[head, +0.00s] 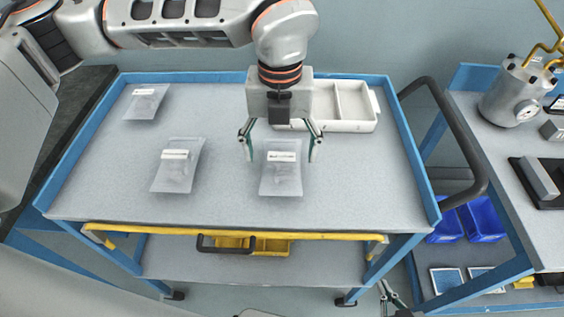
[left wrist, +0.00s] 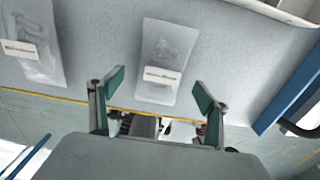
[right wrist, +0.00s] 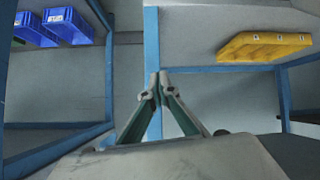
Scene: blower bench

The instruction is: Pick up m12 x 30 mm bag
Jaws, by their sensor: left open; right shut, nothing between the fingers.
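Three clear plastic bags with white labels lie flat on the grey cart top: one at far left (head: 146,103), one in the middle (head: 176,176) and one at right (head: 281,181). The labels are too small to read, so I cannot tell which is the m12 x 30 mm bag. My left gripper (head: 281,150) is open and empty above the right bag. In the left wrist view that bag (left wrist: 167,52) lies ahead, between the lines of the open fingers (left wrist: 155,92). My right gripper (right wrist: 160,85) is shut and empty, low beside the cart.
A white divided tray (head: 352,108) stands at the cart's back right, just behind the left gripper. Blue raised rims (head: 410,160) edge the cart top. A black handle (head: 462,140) and a second bench with a metal cylinder (head: 517,92) are at right. Yellow bins (right wrist: 262,47) sit below.

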